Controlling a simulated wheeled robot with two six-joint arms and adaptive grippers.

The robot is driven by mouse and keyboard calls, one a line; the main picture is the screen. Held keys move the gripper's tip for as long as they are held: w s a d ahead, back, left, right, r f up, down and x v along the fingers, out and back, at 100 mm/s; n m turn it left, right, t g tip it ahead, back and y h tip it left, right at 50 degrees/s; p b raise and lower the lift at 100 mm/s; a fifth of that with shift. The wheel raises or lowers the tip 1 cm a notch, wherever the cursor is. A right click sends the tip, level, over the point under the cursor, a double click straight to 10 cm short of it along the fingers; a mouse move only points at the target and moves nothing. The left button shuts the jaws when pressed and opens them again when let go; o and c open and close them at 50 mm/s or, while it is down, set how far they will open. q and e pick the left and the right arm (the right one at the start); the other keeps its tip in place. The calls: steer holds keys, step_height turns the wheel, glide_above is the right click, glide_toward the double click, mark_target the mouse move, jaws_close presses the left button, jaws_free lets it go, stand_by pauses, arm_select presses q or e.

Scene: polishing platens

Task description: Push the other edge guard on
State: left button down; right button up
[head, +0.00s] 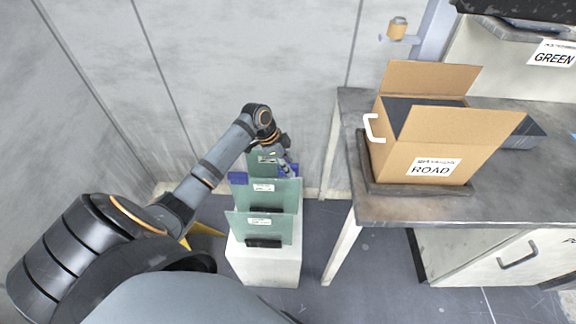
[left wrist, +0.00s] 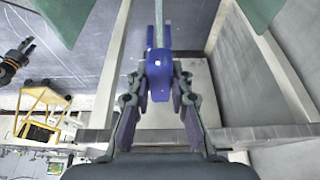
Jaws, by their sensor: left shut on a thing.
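My left gripper (head: 287,172) is at the right edge of a greenish glass pane in the rack. In the left wrist view its fingers (left wrist: 160,85) are shut on a blue edge guard (left wrist: 158,68). The pane's thin edge (left wrist: 159,22) runs in line with the guard and meets its far end; how deep it sits inside I cannot tell. Another blue edge guard (head: 238,178) sits at the pane's left corner. The panes (head: 270,192) stand upright on a white stand (head: 262,265). A dark gripper, likely my right one (left wrist: 25,48), shows small at the left of the wrist view.
Right of the stand is a grey table (head: 430,207) with an open cardboard box labelled ROAD (head: 425,150) on a dark tray. A grey wall (head: 250,60) is close behind the panes. A yellow frame (left wrist: 42,105) stands on the floor at left.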

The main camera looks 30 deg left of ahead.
mark_target(290, 180)
arm_select(q)
steer(key=shift+f+b, duration=0.3)
steer(key=shift+f, duration=0.55)
steer(key=shift+f, duration=0.4)
stand_by(0.6)
steer(key=shift+f+b, duration=0.45)
steer(key=shift+f, duration=0.85)
stand_by(1.0)
steer(key=shift+f, duration=0.35)
stand_by(0.8)
steer(key=c, duration=1.1)
jaws_free()
steer(key=shift+c, duration=0.2)
steer(key=v, duration=1.2)
steer(key=shift+s, duration=0.1)
